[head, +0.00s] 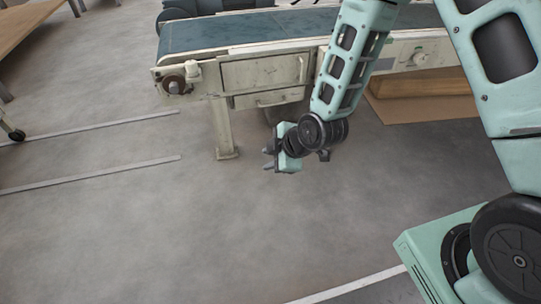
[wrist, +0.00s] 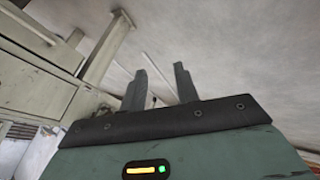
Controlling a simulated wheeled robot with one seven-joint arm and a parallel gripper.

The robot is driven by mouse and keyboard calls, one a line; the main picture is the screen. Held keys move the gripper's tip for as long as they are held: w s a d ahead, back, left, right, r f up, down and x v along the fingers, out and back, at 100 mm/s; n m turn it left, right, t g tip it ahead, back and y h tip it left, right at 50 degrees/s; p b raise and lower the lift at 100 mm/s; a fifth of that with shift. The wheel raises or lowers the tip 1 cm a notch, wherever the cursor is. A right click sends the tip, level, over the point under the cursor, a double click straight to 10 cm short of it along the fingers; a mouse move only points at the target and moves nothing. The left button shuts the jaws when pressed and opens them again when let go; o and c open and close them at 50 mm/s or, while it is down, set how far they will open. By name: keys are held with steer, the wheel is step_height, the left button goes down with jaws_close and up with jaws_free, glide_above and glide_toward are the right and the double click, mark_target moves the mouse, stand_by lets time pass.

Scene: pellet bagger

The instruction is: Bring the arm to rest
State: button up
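My gripper (head: 267,160) hangs at the end of my mint-green arm in the middle of the head view, in front of the conveyor frame and above the grey floor. Its fingers point left. In the wrist view my gripper (wrist: 160,86) shows two dark fingers standing apart with a clear gap and nothing between them. No object is held.
A conveyor with a dark blue belt (head: 240,30) and cream frame runs across the back. Its leg (head: 223,130) stands behind and left of my gripper. A brown cardboard sheet (head: 425,108) lies at right. A wooden table (head: 25,25) stands far left. The front floor is clear.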

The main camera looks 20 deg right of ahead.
steer(key=s+r+m+g+h+p, duration=0.1)
steer(key=s+r+m+g+p, duration=0.2)
steer(key=s+r, duration=0.65)
steer(key=s+r+m+g+h+p, duration=0.1)
steer(key=s+r+m+h+p, duration=0.15)
steer(key=s+r+p, duration=0.7)
steer(key=s+r+m+g+h+p, duration=0.15)
steer(key=s+r+m, duration=0.25)
steer(key=r, duration=1)
step_height(320, 180, up, 38)
steer(key=d+y+p, duration=0.1)
steer(key=p, duration=3.5)
steer(key=shift+s+p, duration=0.35)
steer(key=shift+p, duration=0.05)
steer(key=shift+f, duration=0.1)
